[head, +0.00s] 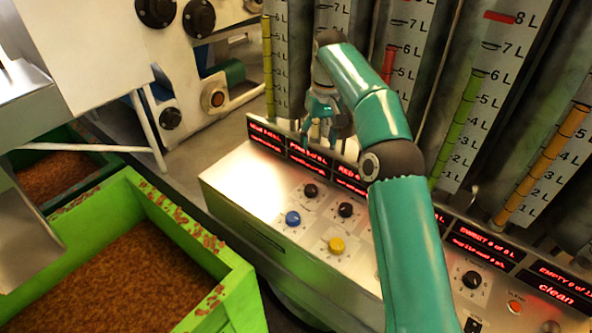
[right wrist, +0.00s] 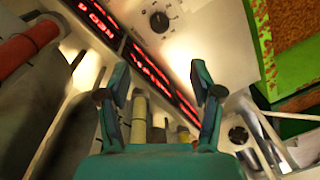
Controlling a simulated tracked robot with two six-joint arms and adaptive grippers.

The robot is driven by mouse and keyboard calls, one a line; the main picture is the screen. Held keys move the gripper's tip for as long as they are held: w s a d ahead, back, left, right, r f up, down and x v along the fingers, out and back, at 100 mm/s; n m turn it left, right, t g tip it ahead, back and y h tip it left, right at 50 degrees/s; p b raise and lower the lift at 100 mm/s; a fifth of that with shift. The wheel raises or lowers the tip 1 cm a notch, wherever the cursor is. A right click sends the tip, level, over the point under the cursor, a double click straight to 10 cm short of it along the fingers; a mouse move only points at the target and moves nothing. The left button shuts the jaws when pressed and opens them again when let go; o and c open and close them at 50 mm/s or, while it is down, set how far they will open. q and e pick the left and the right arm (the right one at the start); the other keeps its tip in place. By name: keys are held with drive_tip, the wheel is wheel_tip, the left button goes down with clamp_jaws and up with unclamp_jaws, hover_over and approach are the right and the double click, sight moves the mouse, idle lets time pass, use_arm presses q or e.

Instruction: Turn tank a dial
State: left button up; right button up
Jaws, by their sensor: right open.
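The control panel (head: 245,190) carries several round dials. Two black dials (head: 311,191) (head: 346,210) sit near its left end, with a blue knob (head: 293,218) and a yellow knob (head: 336,244) in front of them. Another black dial (head: 471,280) is farther right. I cannot read which dial is tank A's. My right gripper (head: 322,125) is open and empty, over the display strip behind the left dials. In the right wrist view its spread fingers (right wrist: 160,92) show, with a black dial (right wrist: 160,22) beyond them, apart. My left gripper is not in view.
Red-lit displays (head: 268,138) line the panel's back edge. Tall level gauges (head: 465,110) with coloured bars stand behind. A green bin (head: 240,285) of brown granules is at the lower left. My right forearm hides part of the panel.

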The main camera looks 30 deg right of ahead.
drive_tip(key=b, duration=0.4)
approach(311, 187)
drive_tip(key=f, duration=0.9)
drive_tip(key=shift+w+a+f, duration=0.1)
drive_tip(key=shift+w+a, duration=0.05)
drive_tip(key=shift+a, duration=0.15)
drive_tip(key=c, duration=1.1)
